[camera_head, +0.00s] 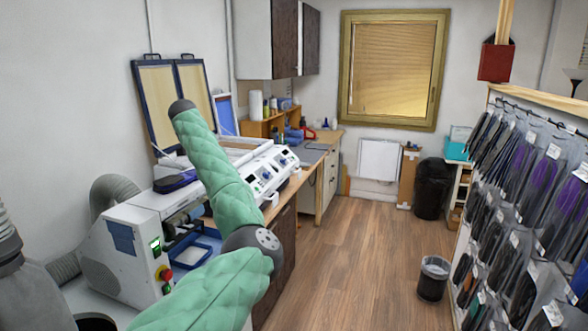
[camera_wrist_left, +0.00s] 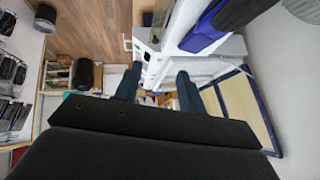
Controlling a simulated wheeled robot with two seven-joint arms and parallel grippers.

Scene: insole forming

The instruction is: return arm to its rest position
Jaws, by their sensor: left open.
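My arm in a green quilted sleeve (camera_head: 212,165) rises from the bottom of the head view, bends at a dark joint and ends in a dark tip in front of the white machine. No gripper fingers show in the head view. In the left wrist view my left gripper (camera_wrist_left: 157,86) has its two dark blue fingers spread wide, with nothing seen held between them. The fingers are in the air; the machine and floor show beyond them. My right gripper is in neither view.
A white forming machine (camera_head: 125,262) with a control panel (camera_head: 268,172) and upright framed lids (camera_head: 157,92) stands at left. A dark blue item (camera_head: 176,181) lies on it. A rack of hanging insoles (camera_head: 510,215) lines the right; a bin (camera_head: 433,280) stands beside it. The wooden floor (camera_head: 345,270) between is clear.

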